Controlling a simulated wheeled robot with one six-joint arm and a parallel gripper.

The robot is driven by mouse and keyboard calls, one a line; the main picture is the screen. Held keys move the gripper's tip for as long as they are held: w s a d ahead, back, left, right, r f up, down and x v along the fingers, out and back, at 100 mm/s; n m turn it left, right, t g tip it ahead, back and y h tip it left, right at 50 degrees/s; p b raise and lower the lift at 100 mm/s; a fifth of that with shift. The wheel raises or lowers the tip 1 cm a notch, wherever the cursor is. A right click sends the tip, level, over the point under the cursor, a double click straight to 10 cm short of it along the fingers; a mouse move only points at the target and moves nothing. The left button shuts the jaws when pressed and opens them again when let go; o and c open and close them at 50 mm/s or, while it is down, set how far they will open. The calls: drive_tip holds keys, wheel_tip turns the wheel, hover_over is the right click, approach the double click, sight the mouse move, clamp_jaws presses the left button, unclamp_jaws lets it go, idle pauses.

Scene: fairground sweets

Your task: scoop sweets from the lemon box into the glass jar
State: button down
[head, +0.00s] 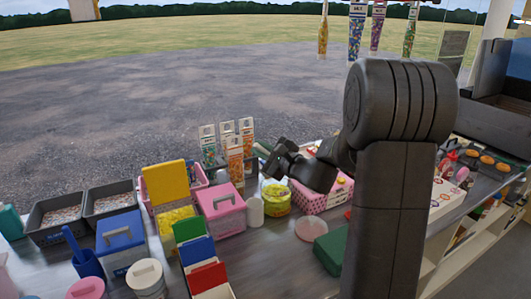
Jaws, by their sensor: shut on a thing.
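The lemon box (176,217) stands left of centre with its yellow lid (167,183) raised, and yellow sweets show inside. The glass jar (277,199) stands to its right on the counter and has yellow sweets in it. My gripper (268,160) is above and just behind the jar, apart from the lemon box. It is shut on what seems to be the scoop, which is small and mostly hidden by the dark fingers.
A pink box (222,210) and a white bottle (255,212) stand between lemon box and jar. Sweet packets (234,158) stand behind. A pink basket (314,200) is right of the jar. A blue-lidded box (121,233) and coloured cards (197,251) are in front.

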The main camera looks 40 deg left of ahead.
drive_tip(key=s+f+n+b, duration=0.4)
drive_tip(key=f+n+b, duration=0.1)
drive_tip(key=b, duration=0.7)
drive_tip(key=shift+a+f+b, duration=0.35)
drive_tip(key=shift+f+b, duration=0.05)
drive_tip(key=shift+f, duration=0.3)
drive_tip(key=w+r+m+p, duration=0.2)
drive_tip(key=r+p, duration=0.1)
drive_tip(key=p, duration=0.1)
drive_tip(key=w+r+m+p, duration=0.2)
drive_tip(key=r+p, duration=0.1)
drive_tip(key=p, duration=0.2)
drive_tip(key=w+d+r+m+p, duration=0.1)
drive_tip(key=w+r+m+p, duration=0.1)
drive_tip(key=p, duration=0.3)
drive_tip(key=shift+w+d+r+m, duration=0.1)
drive_tip(key=shift+r+m, duration=0.35)
drive_tip(key=shift+m, duration=0.05)
drive_tip(key=shift+w+r+m+p, duration=0.15)
drive_tip(key=shift+w+m+p, duration=0.15)
drive_tip(key=shift+p, duration=0.35)
